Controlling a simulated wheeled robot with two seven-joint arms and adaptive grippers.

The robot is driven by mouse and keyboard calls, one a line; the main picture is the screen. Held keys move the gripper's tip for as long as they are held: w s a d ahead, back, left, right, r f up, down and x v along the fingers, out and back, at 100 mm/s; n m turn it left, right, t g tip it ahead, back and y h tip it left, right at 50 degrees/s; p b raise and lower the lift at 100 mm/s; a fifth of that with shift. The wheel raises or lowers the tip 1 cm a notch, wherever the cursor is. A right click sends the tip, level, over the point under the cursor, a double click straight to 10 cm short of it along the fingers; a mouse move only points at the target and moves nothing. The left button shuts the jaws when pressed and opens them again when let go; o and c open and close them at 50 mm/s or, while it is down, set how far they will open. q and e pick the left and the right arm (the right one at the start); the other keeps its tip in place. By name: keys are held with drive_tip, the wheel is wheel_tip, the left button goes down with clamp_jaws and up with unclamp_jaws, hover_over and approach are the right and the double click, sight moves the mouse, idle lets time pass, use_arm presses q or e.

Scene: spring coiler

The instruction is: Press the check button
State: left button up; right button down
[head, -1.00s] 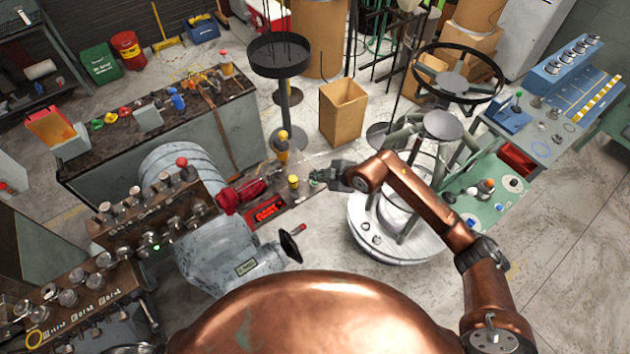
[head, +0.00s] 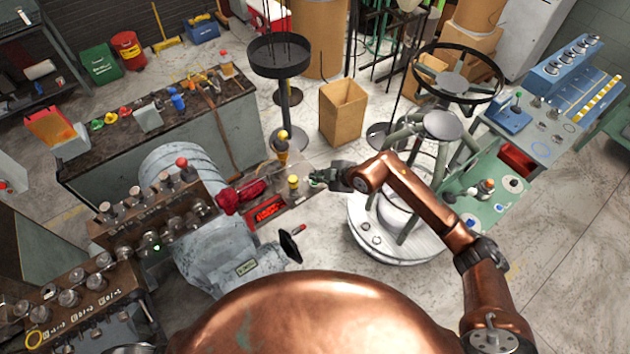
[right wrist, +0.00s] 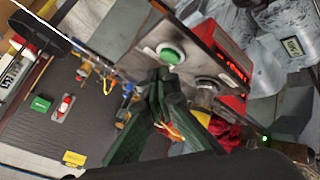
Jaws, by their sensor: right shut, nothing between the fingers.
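A round green button (right wrist: 170,54) with a pale ring sits on a grey metal panel (right wrist: 205,60) in the right wrist view; no label on it is legible. A red lit display (right wrist: 235,70) is beside it on the panel and also shows in the head view (head: 268,209). My right gripper (right wrist: 160,76) is shut and empty, its dark green fingertips close to the button's lower edge in the picture. I cannot tell whether they touch. In the head view my right gripper (head: 318,182) is at the panel's right end. My left gripper is out of view.
A yellow-topped knob (head: 293,182) and a red cloth (head: 242,195) are left of my right gripper. A black crank (head: 290,246) sticks out nearer to me. A round stand with a black wheel (head: 455,72) is to the right, behind my arm.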

sight(316, 183)
drive_tip(key=shift+f, duration=0.35)
drive_tip(key=shift+f, duration=0.45)
idle(0.7)
drive_tip(key=shift+r+p, duration=0.75)
drive_tip(key=shift+r, duration=0.05)
wheel_tip(316, 183, up, 5)
drive_tip(key=p, duration=0.4)
drive_tip(key=shift+r+p, duration=0.1)
drive_tip(key=shift+p, duration=0.25)
idle(0.5)
